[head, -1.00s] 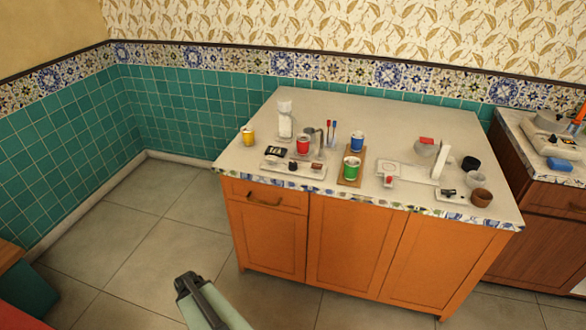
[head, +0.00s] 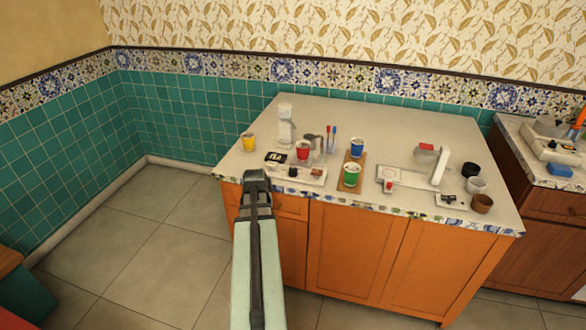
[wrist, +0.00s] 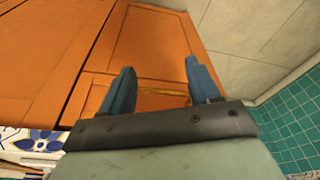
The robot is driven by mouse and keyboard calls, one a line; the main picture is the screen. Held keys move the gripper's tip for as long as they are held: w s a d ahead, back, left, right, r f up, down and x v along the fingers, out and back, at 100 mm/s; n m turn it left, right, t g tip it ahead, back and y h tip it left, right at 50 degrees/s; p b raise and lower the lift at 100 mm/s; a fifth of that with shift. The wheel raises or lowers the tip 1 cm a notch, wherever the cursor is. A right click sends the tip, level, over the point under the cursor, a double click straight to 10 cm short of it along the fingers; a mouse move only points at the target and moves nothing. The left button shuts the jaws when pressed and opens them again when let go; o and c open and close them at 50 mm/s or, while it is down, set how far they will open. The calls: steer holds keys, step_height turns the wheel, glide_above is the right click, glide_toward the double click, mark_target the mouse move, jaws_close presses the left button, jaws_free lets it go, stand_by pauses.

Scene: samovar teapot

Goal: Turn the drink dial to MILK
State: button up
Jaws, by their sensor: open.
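A low white panel (head: 308,179) lies near the counter's front left edge. It carries a small dark knob (head: 292,172), a brownish piece (head: 317,172) and a black display-like block (head: 278,157). A second white plate (head: 453,203) with small dark parts lies at the front right. Labels are too small to read, so I cannot tell which part is the drink dial. My gripper (head: 257,178) is in front of the cabinet's left side, left of the panel and apart from it. In the wrist view its two fingers (wrist: 160,70) are spread and empty, above the orange cabinet front.
Yellow (head: 249,142), red (head: 303,150), blue (head: 357,147) and green (head: 351,175) cups stand on the counter (head: 400,140). The last two are on a wooden board. A white grinder-like device (head: 285,125) stands behind the panel.

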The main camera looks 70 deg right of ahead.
steer(key=s+d+r+m+h, duration=0.1)
steer(key=s+d+r, duration=0.35)
steer(key=r, duration=0.25)
steer(key=s+d+r+m+h, duration=0.1)
steer(key=s+d+r, duration=0.3)
steer(key=d+r, duration=0.25)
step_height(320, 180, up, 10)
steer(key=h, duration=0.1)
glide_above(293, 169)
steer(key=s+a, duration=0.2)
steer(key=a, duration=0.3)
steer(key=shift+n+y, duration=0.4)
steer(key=shift+n, duration=0.1)
steer(key=x, duration=1)
steer(key=a+x, duration=0.1)
steer(key=x, duration=0.3)
steer(key=shift+w+d+f, duration=0.1)
steer(key=shift+w+f, duration=0.2)
steer(key=shift+f, duration=0.3)
steer(key=shift+c, duration=0.2)
steer(key=c, duration=0.9)
steer(key=shift+c, duration=0.2)
